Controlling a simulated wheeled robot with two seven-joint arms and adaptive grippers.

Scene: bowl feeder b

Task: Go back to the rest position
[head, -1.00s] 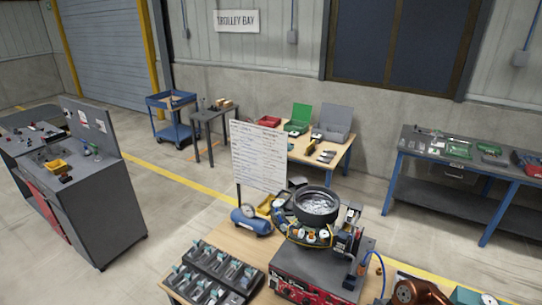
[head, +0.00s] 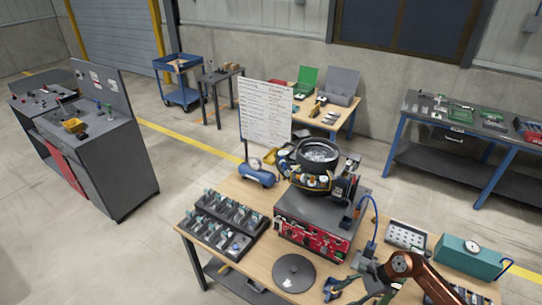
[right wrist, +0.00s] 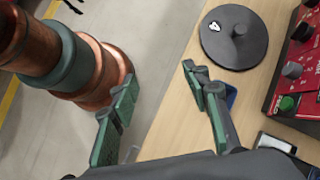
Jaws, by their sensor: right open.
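My right arm (head: 412,266) comes in at the bottom right of the head view, with its gripper low over the front of the bench (head: 230,187). In the right wrist view my right gripper (right wrist: 158,84) has its two green-padded fingers spread wide apart. Nothing is between them except bare floor and the bench edge behind. A round black lid (head: 293,273) lies flat on the bench and also shows in the right wrist view (right wrist: 233,37), beyond the right-hand finger and apart from it. My left gripper is not in view.
The bowl feeder (head: 318,156) stands on a grey and red control box (head: 312,235). A tray of parts (head: 222,226) is left of it, with a blue air tank (head: 256,177) behind. A teal box (head: 470,256) and a white-topped tray (head: 406,237) are at the right.

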